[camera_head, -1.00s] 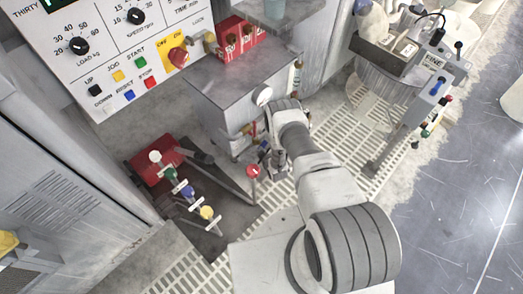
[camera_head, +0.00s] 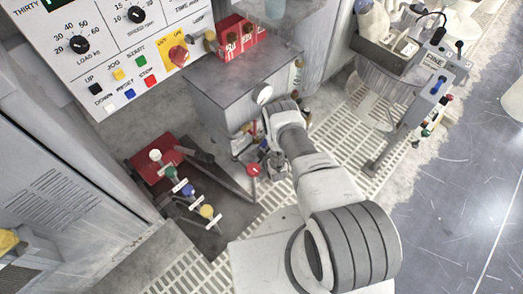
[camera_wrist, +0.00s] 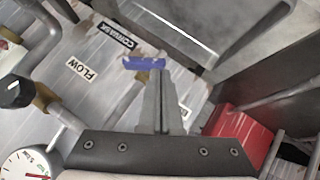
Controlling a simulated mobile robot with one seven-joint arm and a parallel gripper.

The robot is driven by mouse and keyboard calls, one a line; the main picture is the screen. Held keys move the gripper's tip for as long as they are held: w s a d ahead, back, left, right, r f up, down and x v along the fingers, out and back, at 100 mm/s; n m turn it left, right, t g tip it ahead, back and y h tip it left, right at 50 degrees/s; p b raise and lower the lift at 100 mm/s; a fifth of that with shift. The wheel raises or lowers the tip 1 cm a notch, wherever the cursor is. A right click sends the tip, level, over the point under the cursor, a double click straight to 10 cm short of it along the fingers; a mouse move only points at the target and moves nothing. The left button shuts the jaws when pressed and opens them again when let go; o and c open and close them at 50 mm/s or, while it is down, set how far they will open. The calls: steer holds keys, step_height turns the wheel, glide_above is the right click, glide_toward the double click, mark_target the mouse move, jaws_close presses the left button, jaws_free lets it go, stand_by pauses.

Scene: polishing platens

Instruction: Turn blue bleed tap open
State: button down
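A blue tap handle (camera_wrist: 144,63) shows in the wrist view as a short flat bar on a brass stem, in front of a pale panel. My gripper (camera_wrist: 164,78) points at it, its two fingers together and nothing visible between them. The fingertips are just beside the right end of the blue bar; I cannot tell whether they touch it. In the head view my gripper (camera_head: 273,165) is low beside the grey cabinet, and the blue handle there is hidden or too small to make out.
A FLOW label (camera_wrist: 81,69), a black knob (camera_wrist: 15,92), pipes and a dial gauge (camera_wrist: 27,165) lie left in the wrist view. A red box (camera_wrist: 238,137) is close on the right. In the head view, a floor row includes another blue knob (camera_head: 187,191); a red knob (camera_head: 253,170) stands nearby.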

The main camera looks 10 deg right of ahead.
steer(key=shift+a+f, duration=0.1)
steer(key=shift+f, duration=1.4)
stand_by(1.2)
